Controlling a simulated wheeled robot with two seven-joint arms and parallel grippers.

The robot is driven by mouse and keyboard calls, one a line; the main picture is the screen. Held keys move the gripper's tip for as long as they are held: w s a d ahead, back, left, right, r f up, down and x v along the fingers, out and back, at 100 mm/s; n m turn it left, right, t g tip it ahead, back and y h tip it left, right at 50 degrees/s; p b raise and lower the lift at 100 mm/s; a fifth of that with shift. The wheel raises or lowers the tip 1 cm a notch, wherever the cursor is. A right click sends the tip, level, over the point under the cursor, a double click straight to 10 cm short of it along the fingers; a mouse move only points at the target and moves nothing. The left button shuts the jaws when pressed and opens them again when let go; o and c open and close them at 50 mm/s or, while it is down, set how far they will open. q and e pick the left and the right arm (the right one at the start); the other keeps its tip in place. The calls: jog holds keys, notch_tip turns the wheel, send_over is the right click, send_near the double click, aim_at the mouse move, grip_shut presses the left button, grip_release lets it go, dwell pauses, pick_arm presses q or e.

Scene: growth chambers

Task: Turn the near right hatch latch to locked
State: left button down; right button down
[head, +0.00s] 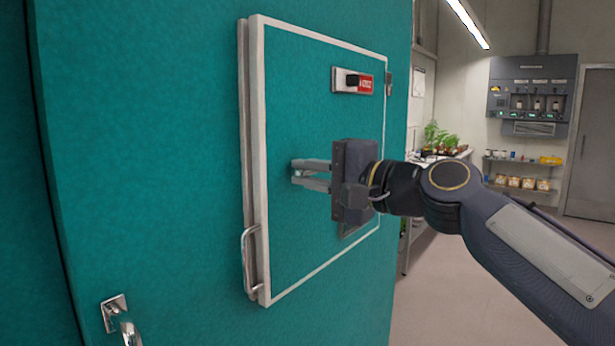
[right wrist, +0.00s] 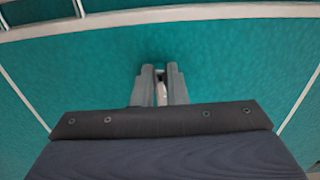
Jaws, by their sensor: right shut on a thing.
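The teal hatch (head: 300,110) has a pale frame and stands in a larger teal door, its left edge standing out from it. My right gripper (head: 297,176) is in front of the hatch, fingers pointing left in the head view. In the right wrist view the fingers (right wrist: 160,72) are close together around a small pale metal piece (right wrist: 162,94), seemingly the latch handle. Its base is mostly hidden and I cannot tell its turned position. Above it is a plate with a black knob and red label (head: 366,83); the lettering is too small to read. My left gripper is out of view.
A metal pull handle (head: 246,262) is on the hatch's left edge. A lever handle (head: 120,318) is on the door at lower left. Plants (head: 438,138) on a bench and shelves (head: 522,172) stand far behind. The floor at right is clear.

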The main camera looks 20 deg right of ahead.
jog(key=shift+a+f, duration=0.1)
jog(key=shift+f, duration=0.1)
jog(key=c, duration=1.4)
grip_release()
jog(key=shift+r, duration=0.1)
jog(key=shift+c, duration=0.2)
jog(key=shift+s+d, duration=0.25)
jog(key=shift+s, duration=0.1)
jog(key=b+v, duration=0.1)
jog(key=v, duration=0.5)
jog(key=shift+s+d+b, duration=0.15)
jog(key=shift+s+b, duration=0.1)
jog(key=shift+b, duration=0.05)
